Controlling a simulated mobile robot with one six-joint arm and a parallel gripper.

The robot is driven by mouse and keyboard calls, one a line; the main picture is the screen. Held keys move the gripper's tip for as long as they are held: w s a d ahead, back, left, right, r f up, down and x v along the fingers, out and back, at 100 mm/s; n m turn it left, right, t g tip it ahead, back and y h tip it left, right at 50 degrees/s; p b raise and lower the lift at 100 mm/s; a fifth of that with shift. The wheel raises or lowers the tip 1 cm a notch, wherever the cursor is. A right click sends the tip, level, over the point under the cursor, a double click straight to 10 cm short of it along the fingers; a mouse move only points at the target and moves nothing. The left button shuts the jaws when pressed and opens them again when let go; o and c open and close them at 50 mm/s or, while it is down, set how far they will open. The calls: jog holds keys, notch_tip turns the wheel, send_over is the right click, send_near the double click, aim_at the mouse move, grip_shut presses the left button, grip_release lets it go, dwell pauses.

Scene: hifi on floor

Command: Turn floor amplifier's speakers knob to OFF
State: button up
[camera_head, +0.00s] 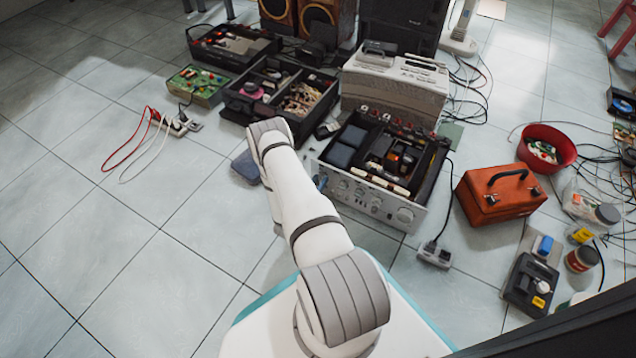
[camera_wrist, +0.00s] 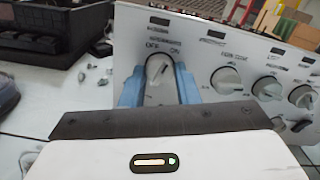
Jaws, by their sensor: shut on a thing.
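The amplifier (camera_head: 345,186) sits on the tiled floor with its top open and its silver front panel facing me. In the wrist view the panel (camera_wrist: 215,75) fills the upper part and looks tilted. The knob (camera_wrist: 158,67) near its left end has OFF printed at upper left and ON at upper right. Its pointer seems to lean towards ON, but it is small. My gripper (camera_wrist: 160,82) has its blue fingers on either side of this knob, shut on it. In the head view my arm hides most of the gripper; a bit of blue shows by the panel's left end.
More knobs (camera_wrist: 268,88) sit to the right on the panel. A power strip (camera_head: 435,255) and a red toolbox (camera_head: 500,192) are right of the amplifier. An open black case (camera_head: 280,95) stands behind left. Floor at the left is mostly clear, apart from cables (camera_head: 150,130).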

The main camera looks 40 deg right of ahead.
jog(key=n, duration=0.9)
jog(key=shift+d, duration=0.15)
jog(key=shift+s+n, duration=0.1)
jog(key=shift+n, duration=0.2)
dwell(0.3)
jog(key=o, duration=1)
jog(key=shift+c, duration=0.2)
jog(key=p+v, duration=0.3)
jog(key=v, duration=0.5)
